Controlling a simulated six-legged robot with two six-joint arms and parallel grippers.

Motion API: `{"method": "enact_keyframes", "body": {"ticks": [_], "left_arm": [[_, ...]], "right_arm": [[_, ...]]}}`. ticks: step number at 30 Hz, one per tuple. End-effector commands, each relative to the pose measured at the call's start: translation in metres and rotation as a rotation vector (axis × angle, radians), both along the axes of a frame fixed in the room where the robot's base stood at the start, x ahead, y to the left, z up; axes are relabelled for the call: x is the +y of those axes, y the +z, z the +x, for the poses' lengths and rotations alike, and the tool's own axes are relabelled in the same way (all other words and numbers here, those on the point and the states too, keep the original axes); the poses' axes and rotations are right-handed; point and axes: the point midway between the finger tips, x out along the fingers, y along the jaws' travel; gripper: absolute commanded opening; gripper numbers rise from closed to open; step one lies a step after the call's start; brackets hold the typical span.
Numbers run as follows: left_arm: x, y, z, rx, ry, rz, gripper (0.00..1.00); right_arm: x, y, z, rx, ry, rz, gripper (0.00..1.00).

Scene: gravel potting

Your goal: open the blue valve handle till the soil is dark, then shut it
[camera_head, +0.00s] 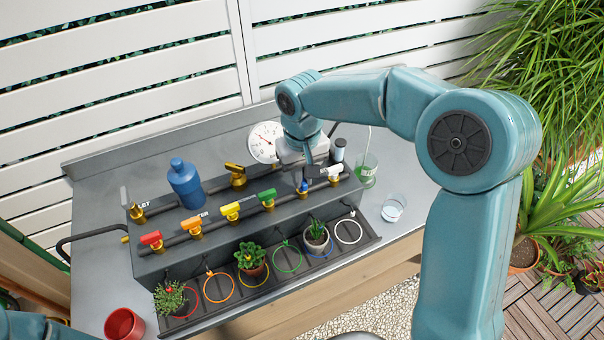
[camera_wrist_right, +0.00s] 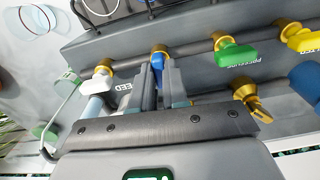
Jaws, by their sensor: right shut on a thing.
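The blue valve handle (camera_head: 303,187) is on the grey manifold, between the green and white handles. My right gripper (camera_head: 308,172) is above it and shut on it. In the right wrist view the blue handle (camera_wrist_right: 158,62) shows between the two fingers, below a brass valve body. A small potted plant (camera_head: 317,238) stands at the blue ring on the tray below. Its soil is too small to judge for darkness. Only a piece of my left arm shows at the bottom left corner; its gripper is out of view.
Red (camera_head: 151,239), orange (camera_head: 190,224), yellow (camera_head: 230,210), green (camera_head: 267,195) and white (camera_head: 333,171) handles line the manifold. A blue bottle (camera_head: 185,185), gauge (camera_head: 264,141), green-tinted glass (camera_head: 367,172), clear glass (camera_head: 394,208) and red cup (camera_head: 124,325) stand around. Other plants occupy the tray (camera_head: 365,236).

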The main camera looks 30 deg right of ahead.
Motion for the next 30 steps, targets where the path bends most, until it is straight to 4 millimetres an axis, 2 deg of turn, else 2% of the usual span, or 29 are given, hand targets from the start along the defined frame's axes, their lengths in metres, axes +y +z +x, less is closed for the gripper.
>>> {"method": "enact_keyframes", "body": {"ticks": [8,30], "left_arm": [[0.0,-0.007,0.0,0.0,0.0,0.0,0.39],[0.0,-0.024,0.0,0.0,0.0,0.0,0.39]], "right_arm": [[0.0,0.0,0.0,-0.002,-0.196,0.0,0.0],[0.0,0.001,0.001,-0.005,-0.898,0.0,0.0]]}}
